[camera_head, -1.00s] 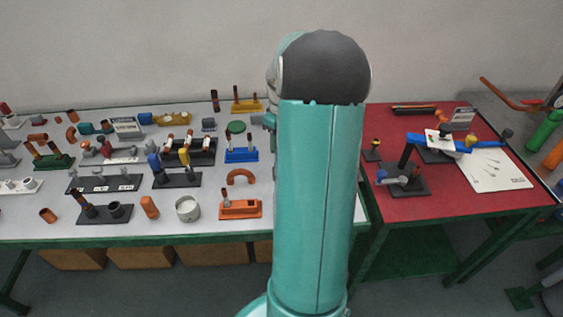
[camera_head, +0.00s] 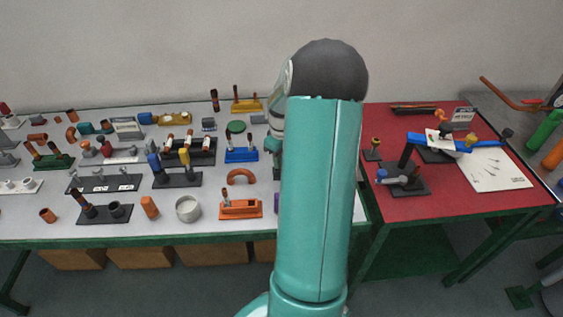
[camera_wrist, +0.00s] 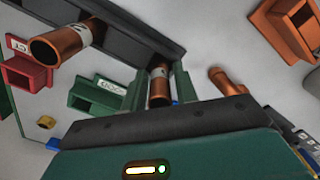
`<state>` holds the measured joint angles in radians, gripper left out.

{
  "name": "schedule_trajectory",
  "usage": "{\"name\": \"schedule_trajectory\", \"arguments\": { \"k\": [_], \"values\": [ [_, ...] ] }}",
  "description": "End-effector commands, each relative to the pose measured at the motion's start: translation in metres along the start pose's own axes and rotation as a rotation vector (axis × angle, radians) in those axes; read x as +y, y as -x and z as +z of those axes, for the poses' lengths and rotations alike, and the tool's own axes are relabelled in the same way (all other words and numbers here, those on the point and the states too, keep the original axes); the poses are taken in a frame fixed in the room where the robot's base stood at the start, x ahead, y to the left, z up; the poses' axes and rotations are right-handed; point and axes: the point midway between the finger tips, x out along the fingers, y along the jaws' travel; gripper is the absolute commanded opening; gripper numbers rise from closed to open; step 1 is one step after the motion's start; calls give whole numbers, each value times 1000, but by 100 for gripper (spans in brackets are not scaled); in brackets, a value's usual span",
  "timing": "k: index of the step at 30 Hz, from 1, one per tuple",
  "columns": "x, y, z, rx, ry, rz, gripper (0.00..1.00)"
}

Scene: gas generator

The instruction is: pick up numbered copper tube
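In the wrist view, my gripper (camera_wrist: 159,86) has its two green fingers on either side of a copper tube (camera_wrist: 160,84). A narrow gap shows beside the left finger, so the gripper looks open around this tube. The tube's near end is partly hidden behind my dark gripper body. A larger copper tube (camera_wrist: 70,43) with a white number label stands out from a dark rack (camera_wrist: 125,32) at the upper left. Another copper tube (camera_wrist: 227,82) lies to the right of the fingers.
In the wrist view, a red holder (camera_wrist: 28,72) and a green labelled block (camera_wrist: 97,96) are at left, and an orange block (camera_wrist: 290,25) is at upper right. The head view shows a crowded white table (camera_head: 150,228) and a red table (camera_head: 440,205) at right.

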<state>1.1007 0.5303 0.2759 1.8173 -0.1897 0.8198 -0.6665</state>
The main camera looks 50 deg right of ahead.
Motion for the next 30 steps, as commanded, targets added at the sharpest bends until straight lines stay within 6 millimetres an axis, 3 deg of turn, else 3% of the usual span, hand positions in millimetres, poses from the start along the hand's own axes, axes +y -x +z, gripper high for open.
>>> {"name": "schedule_trajectory", "arguments": {
  "k": [1, 4, 17, 24, 30],
  "values": [
    [0, 0, 0, 0, 0, 0, 19],
    [0, 0, 0, 0, 0, 0, 3],
    [0, 7, 0, 1, 0, 2, 3],
    [-2, 36, 0, 2, 1, 4, 3],
    [-28, 70, 11, 3, 1, 4, 3]
  ]
}}
